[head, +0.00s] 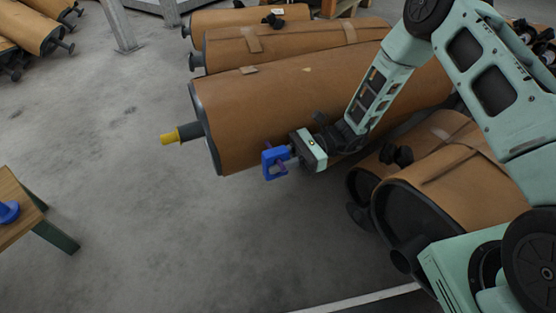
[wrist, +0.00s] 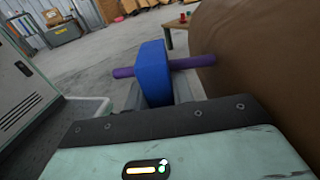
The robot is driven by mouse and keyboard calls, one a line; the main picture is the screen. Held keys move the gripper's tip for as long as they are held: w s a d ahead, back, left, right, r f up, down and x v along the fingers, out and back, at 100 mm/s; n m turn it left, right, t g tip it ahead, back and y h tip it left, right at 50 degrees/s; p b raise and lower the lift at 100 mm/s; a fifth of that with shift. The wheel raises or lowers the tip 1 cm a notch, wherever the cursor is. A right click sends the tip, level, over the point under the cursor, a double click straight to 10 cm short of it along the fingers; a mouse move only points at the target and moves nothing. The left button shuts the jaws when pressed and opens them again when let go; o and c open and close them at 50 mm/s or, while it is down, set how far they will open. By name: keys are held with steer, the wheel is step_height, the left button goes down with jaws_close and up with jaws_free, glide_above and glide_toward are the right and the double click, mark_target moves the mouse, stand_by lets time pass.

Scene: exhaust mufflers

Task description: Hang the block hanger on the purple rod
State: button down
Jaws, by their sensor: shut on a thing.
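A blue block hanger (head: 268,162) with a notched, C-like shape sits in my gripper (head: 290,153), near the left part of the large brown muffler's side. In the wrist view the blue block (wrist: 153,72) stands between my gripper's grey fingers (wrist: 158,92), which are shut on it. The purple rod (wrist: 193,62) shows on both sides of the block, running crosswise; its right end is close to the brown muffler surface. In the head view only small purple bits (head: 283,142) show at the block. I cannot tell whether the rod is fixed to the block or only passes by it.
More mufflers (head: 440,170) lie at lower right and behind. A wooden table (head: 18,200) with a blue item (head: 8,212) stands at left. The floor between is clear.

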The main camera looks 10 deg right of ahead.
steer(key=shift+r, duration=0.1)
steer(key=c, duration=1.1)
jaws_free()
steer(key=shift+a, duration=0.1)
steer(key=f+p+v, duration=0.1)
steer(key=p+v, duration=0.5)
steer(key=v, duration=1.2)
steer(key=s+d+r+n+t+h, duration=0.3)
steer(key=s+r+n+h, duration=0.3)
steer(key=r+n+h, duration=0.4)
steer(key=s+d+r+n+t+h, duration=0.4)
steer(key=s+r+h, duration=0.3)
steer(key=r, duration=0.5)
steer(key=s+a+r+n+g+p, duration=0.1)
steer(key=s+a+r+n+p, duration=0.3)
steer(key=s+a, duration=0.45)
steer(key=s+a+r+n+g+p, duration=0.25)
steer(key=s+a+r+n, duration=0.2)
steer(key=a, duration=0.65)
steer(key=shift+t+y, duration=0.3)
steer(key=shift+t, duration=0.05)
steer(key=r+p, duration=3.7)
steer(key=shift+w+d, duration=0.1)
steer(key=shift+d, duration=0.25)
